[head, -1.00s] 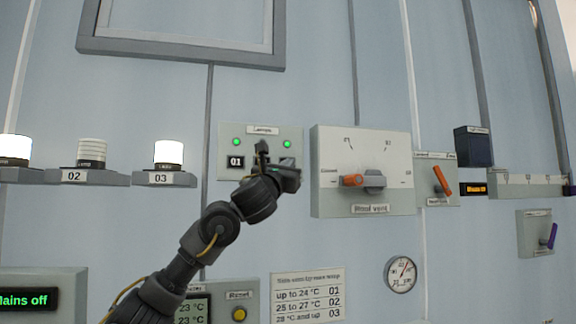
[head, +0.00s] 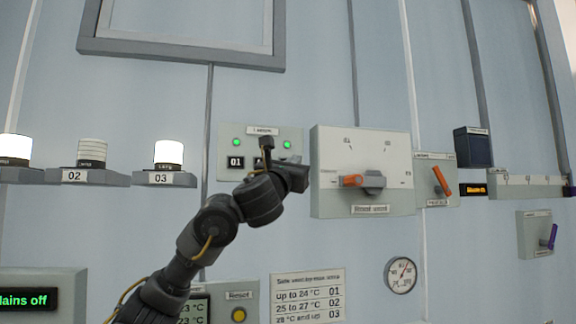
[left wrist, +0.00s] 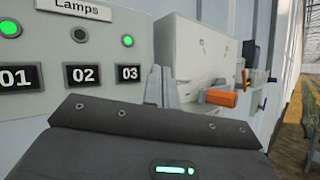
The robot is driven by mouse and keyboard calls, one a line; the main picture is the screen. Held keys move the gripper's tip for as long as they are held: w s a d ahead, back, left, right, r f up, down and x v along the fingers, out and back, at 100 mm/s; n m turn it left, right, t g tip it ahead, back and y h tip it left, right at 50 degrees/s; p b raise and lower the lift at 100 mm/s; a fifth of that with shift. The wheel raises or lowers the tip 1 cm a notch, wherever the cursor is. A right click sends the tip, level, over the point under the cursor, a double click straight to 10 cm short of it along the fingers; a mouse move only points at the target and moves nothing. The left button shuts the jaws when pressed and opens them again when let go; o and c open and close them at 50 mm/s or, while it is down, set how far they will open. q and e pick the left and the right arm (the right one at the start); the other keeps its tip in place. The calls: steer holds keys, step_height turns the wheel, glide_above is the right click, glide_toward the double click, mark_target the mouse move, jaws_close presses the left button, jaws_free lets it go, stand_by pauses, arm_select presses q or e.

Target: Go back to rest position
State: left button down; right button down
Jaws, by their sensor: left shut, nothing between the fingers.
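My left gripper (head: 283,160) is in front of the Lamps panel (head: 290,136) in the head view, and its arm rises from the bottom left. It is shut and empty, and it hides part of the panel's lower right. In the left wrist view the gripper's fingers (left wrist: 158,88) show past its dark body. The Lamps panel (left wrist: 30,103) fills the left there, with labels 01, 02 and 03. Two green lights are lit on the panel. My right gripper is not in view.
The mixed-vent style box (head: 330,145) with an orange handle (head: 352,180) is just right of the gripper. A second orange lever (head: 441,180) is farther right. Lamps stand on a shelf at the left; the middle one (head: 92,152) looks unlit. A round gauge (head: 400,274) is below.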

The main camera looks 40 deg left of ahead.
arm_select(q)
steer(key=shift+s+d, duration=0.2)
steer(key=shift+d, duration=0.05)
stand_by(0.4)
